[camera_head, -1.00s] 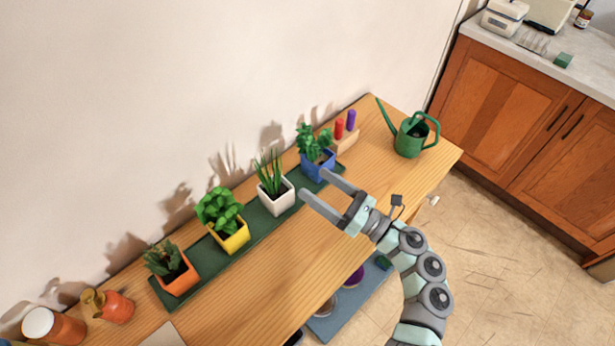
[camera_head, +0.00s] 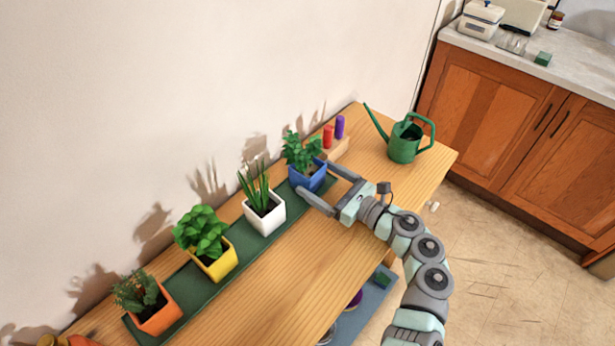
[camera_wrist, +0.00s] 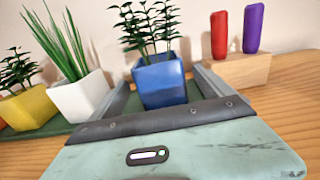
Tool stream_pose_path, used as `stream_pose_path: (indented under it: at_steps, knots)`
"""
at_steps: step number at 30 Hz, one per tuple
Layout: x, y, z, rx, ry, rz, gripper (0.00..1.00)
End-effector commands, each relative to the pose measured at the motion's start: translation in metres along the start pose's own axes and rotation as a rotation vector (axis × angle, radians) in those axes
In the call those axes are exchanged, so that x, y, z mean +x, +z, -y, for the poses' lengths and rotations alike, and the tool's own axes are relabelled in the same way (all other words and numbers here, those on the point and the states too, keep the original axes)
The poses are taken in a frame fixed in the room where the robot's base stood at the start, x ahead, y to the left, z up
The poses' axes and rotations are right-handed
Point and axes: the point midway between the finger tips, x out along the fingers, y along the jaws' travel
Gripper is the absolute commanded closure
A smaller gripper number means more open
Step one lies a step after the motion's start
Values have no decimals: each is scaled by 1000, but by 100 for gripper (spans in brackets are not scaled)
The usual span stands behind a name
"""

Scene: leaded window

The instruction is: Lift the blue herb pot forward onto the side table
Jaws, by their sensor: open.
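The blue herb pot (camera_head: 308,178), with a leafy green plant, stands upright at the right end of a dark green mat (camera_head: 196,283) on the wooden table. My gripper (camera_head: 322,182) is open, its fingers on either side of the blue pot. In the wrist view the blue pot (camera_wrist: 160,82) stands between the two fingers, ahead of the palm. I cannot tell whether either finger touches it. A side table cannot be made out for certain.
A white pot (camera_head: 265,215), a yellow pot (camera_head: 218,262) and an orange pot (camera_head: 158,316) share the mat. A wooden block (camera_head: 338,148) with red and purple pegs stands close behind the blue pot. A green watering can (camera_head: 404,145) is to the right. The table's front strip is clear.

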Motion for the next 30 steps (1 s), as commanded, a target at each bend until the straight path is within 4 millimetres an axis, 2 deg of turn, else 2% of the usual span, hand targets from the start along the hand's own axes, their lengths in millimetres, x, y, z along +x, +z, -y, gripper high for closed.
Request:
stream_pose_path:
  at_steps: [7, 15, 30]
  knots:
    - [38, -1, 0, -2, 2, 4, 9]
    - [42, -2, 0, -1, 1, 1, 10]
    - [41, -2, 0, -1, 1, 1, 51]
